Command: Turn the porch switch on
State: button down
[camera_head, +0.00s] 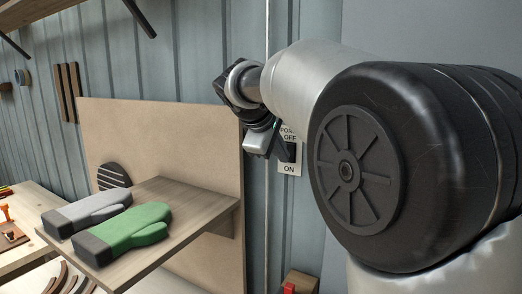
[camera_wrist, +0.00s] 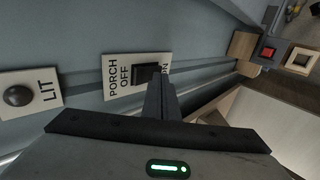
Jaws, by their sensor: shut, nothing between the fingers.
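The porch switch is a white plate (camera_wrist: 117,72) on the blue-grey wall, lettered PORCH, OFF and ON, with a black rocker (camera_wrist: 143,73) in its middle. In the head view, the plate (camera_head: 289,169) is partly hidden behind my gripper (camera_head: 279,150); OFF shows at its top and ON at its bottom. In the wrist view, my gripper (camera_wrist: 160,88) is shut and empty, its fingertips right at the ON side of the rocker and covering part of it. I cannot tell whether they touch, nor which way the rocker is tilted.
A plate lettered LIT (camera_wrist: 42,91) with a dark round dome is beside the switch. A red button on a box (camera_wrist: 267,52) is at the right in the wrist view. A wooden shelf (camera_head: 190,200) with grey and green mitts juts out left of my gripper.

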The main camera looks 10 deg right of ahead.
jog(key=shift+w+d, duration=0.15)
jog(key=shift+w, duration=0.05)
jog(key=shift+w+d+f, duration=0.1)
jog(key=shift+w, duration=0.05)
dwell(0.3)
jog(key=shift+r+p, duration=0.85)
